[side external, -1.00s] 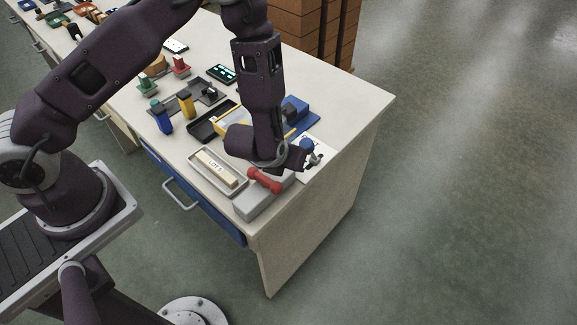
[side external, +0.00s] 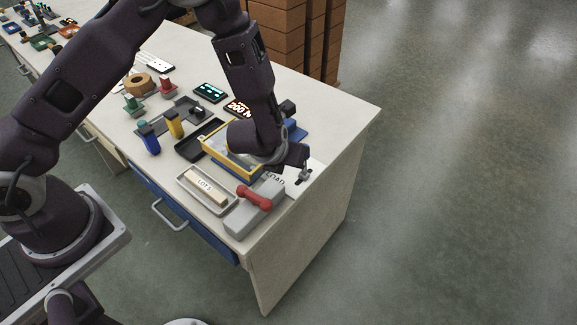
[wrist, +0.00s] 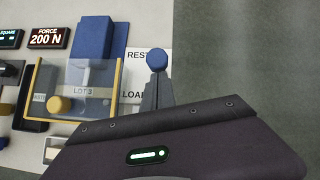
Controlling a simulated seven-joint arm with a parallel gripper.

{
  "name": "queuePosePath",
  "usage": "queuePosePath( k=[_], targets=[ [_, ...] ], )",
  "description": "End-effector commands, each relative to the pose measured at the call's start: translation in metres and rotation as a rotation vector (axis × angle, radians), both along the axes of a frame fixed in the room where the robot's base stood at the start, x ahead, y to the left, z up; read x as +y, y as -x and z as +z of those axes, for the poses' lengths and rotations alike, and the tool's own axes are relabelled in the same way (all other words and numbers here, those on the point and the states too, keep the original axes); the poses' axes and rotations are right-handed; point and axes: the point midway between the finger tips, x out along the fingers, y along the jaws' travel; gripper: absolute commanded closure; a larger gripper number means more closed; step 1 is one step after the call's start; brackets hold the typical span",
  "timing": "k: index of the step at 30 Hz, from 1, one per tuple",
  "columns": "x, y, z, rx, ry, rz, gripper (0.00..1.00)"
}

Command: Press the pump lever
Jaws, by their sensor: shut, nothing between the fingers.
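A blue round knob (wrist: 157,60) shows in the wrist view, right at the tips of my gripper's fingers, beside printed REST and LOAD labels. Whether the fingers touch it I cannot tell. In the side view the knob is hidden behind my gripper (side external: 304,177). My gripper points down near the table's right end, its dark fingers shut and empty. Which of the two is the pump lever is not labelled.
A yellow-framed clear guard (side external: 230,155) and a blue block (wrist: 97,37) stand close by. A display (wrist: 47,38) reads FORCE 200 N. The table's far right corner is clear.

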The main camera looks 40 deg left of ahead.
Motion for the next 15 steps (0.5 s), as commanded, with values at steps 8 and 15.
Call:
queuePosePath(
  k=[8, 15],
  targets=[
    [0.000, -0.035, 0.011, -0.003, 0.000, 0.001, 1.00],
    [0.000, -0.060, 0.012, -0.002, 0.002, 0.001, 1.00]
  ],
)
